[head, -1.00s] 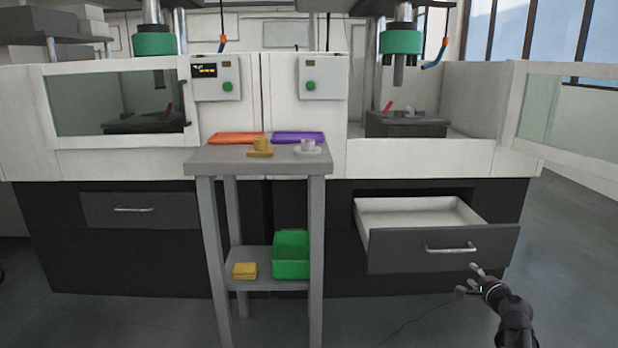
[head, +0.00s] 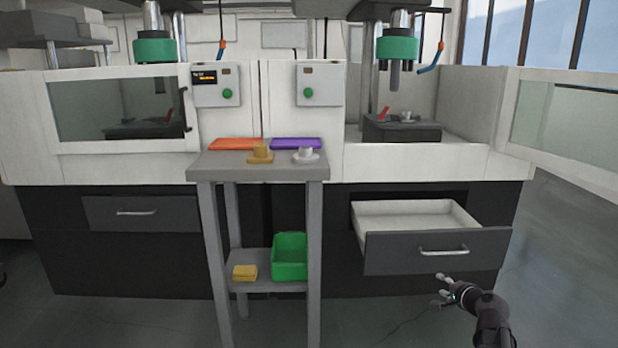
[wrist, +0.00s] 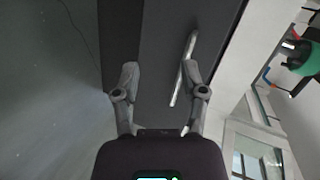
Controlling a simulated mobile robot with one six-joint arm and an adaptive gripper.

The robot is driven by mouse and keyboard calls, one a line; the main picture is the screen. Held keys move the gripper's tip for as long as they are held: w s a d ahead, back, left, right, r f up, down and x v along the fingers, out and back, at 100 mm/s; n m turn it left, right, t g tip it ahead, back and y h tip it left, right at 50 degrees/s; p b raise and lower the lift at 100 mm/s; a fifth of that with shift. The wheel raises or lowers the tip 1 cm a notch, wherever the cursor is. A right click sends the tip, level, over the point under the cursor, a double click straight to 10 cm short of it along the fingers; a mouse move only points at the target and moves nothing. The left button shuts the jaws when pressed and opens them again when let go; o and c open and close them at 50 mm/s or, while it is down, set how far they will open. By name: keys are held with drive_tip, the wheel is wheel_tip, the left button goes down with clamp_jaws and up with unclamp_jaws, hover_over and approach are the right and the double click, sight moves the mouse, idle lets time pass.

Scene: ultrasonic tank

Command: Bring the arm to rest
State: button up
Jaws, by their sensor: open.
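My gripper (head: 444,291) is at the lower right of the head view, in front of and below the open right drawer (head: 436,252). In the wrist view my gripper (wrist: 160,80) has its two fingers spread wide with nothing between them. The drawer's bar handle (wrist: 184,68) shows beyond the fingers in the wrist view, and I see no contact with it. The same handle (head: 443,252) is above the gripper in the head view.
The right machine's door (head: 570,125) stands swung open to the right. A grey table (head: 205,165) in the middle bears a brass part (head: 261,154), a silver part (head: 306,155) and two trays. A green bin (head: 290,262) and yellow block (head: 244,273) sit below. Floor at right is clear.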

drive_tip(key=s+a+n+g+y+p, duration=0.1)
drive_tip(key=s+a+n+g+p, duration=0.25)
drive_tip(key=a, duration=0.45)
drive_tip(key=s+a+n+g+p, duration=0.3)
drive_tip(key=s+a+n+g, duration=0.15)
drive_tip(key=a, duration=0.25)
drive_tip(key=s+a+r+n+g+h+p, duration=0.3)
drive_tip(key=s+a+n+g+h+p, duration=0.25)
drive_tip(key=s, duration=0.55)
wheel_tip(320, 180, up, 37)
drive_tip(key=y+p, duration=0.1)
drive_tip(key=p, duration=3.8)
drive_tip(key=shift+a, duration=0.4)
drive_tip(key=shift+f, duration=0.15)
